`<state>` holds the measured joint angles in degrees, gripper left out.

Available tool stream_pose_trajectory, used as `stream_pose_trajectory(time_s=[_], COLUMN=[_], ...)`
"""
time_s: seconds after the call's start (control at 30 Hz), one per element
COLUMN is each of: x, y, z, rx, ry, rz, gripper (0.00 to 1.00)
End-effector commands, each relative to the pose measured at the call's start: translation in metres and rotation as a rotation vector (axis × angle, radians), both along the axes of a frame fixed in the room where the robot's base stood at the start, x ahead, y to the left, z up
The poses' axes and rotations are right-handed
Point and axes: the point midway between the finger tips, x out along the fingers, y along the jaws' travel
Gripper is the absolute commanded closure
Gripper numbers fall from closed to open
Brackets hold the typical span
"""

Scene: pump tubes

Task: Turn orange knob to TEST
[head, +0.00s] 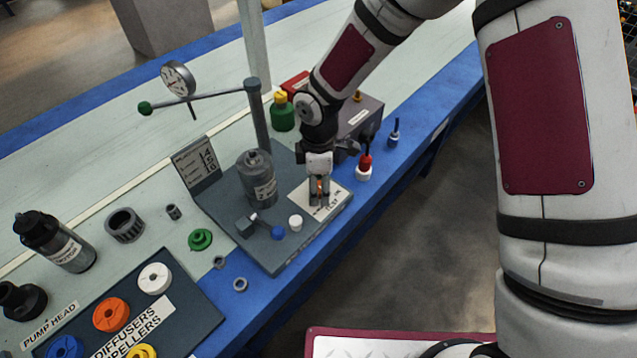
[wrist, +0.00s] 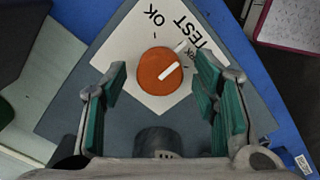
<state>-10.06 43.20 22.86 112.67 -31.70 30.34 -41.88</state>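In the wrist view the orange knob (wrist: 157,71) sits on a pale label plate (wrist: 130,45) printed OK and TEST. Its white pointer line runs up and to the right, toward the tick on the TEST side; whether it lines up exactly I cannot tell. My gripper (wrist: 160,85) is open, with its green-padded fingers on either side of the knob and gaps to both. In the head view my gripper (head: 319,200) points down over the plate, and the knob shows only as a small orange patch between the fingers.
A grey cylinder (head: 257,180) stands left of my gripper on the grey base plate (head: 280,258). A red and white bottle (head: 364,168) stands close on the right. A grey box (head: 360,118) and a green and yellow container (head: 282,112) stand behind.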

Motion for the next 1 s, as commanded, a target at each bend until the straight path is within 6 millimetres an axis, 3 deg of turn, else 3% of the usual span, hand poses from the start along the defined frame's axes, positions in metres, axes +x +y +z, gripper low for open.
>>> stream_pose_trajectory(time_s=[0.27, 0.7, 1.0], x=[0.001, 0.002, 0.0], y=[0.0, -0.001, 0.0], z=[0.006, 0.087, 0.118], rx=[0.0, 0.001, 0.0], ry=[-0.002, -0.005, 0.0], rz=[-0.001, -0.002, -0.001], gripper=[0.46, 0.46, 0.46])
